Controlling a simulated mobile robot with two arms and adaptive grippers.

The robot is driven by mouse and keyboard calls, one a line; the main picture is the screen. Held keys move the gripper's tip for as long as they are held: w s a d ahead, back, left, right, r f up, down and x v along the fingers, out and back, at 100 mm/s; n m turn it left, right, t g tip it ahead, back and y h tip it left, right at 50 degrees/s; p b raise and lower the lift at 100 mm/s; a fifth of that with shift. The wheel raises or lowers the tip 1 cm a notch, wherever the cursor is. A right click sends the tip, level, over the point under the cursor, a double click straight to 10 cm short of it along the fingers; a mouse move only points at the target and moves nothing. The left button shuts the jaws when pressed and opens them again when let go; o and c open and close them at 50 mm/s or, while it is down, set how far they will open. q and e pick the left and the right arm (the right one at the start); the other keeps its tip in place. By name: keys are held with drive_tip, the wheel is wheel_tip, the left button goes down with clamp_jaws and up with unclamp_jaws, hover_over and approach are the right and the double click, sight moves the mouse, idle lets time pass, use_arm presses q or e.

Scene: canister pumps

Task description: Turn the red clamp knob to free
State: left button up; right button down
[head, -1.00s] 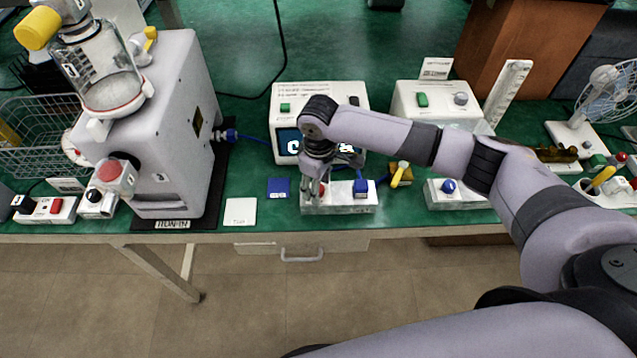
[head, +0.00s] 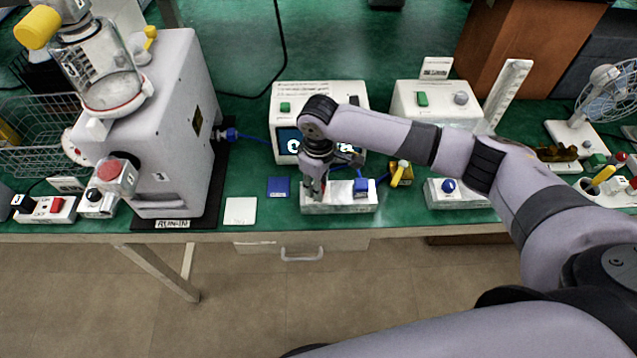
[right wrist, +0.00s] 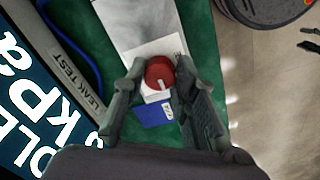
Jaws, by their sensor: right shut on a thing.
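The red clamp knob (right wrist: 160,72) is round with a pale pointer line on its top. It sits on one end of a white and metal block (head: 342,206) at the front of the bench. In the right wrist view the pointer line points toward the lower right. My right gripper (right wrist: 154,68) has a finger on each side of the knob and is shut on it. In the head view the gripper (head: 316,192) comes down from above and mostly hides the knob. My left gripper is not in view.
A blue knob (head: 361,187) stands on the same block's right end. A yellow-handled valve (head: 400,174) is to its right. The display box (head: 288,109) stands behind. A blue card (head: 279,187) and a white card (head: 240,211) lie left of the block, near the bench's front edge.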

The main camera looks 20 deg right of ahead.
drive_tip(key=shift+r+n+p, duration=0.15)
drive_tip(key=shift+n+p, duration=1.3)
drive_tip(key=shift+n, duration=0.25)
drive_tip(key=n+p, duration=0.2)
drive_tip(key=n, duration=0.2)
drive_tip(key=shift+w+n, duration=0.1)
drive_tip(key=shift+n, duration=0.2)
drive_tip(key=n+p, duration=0.1)
drive_tip(key=n, duration=0.3)
drive_tip(key=shift+n, duration=0.3)
drive_tip(key=n, duration=0.5)
drive_tip(key=shift+n, duration=0.3)
drive_tip(key=c, duration=1.3)
unclamp_jaws()
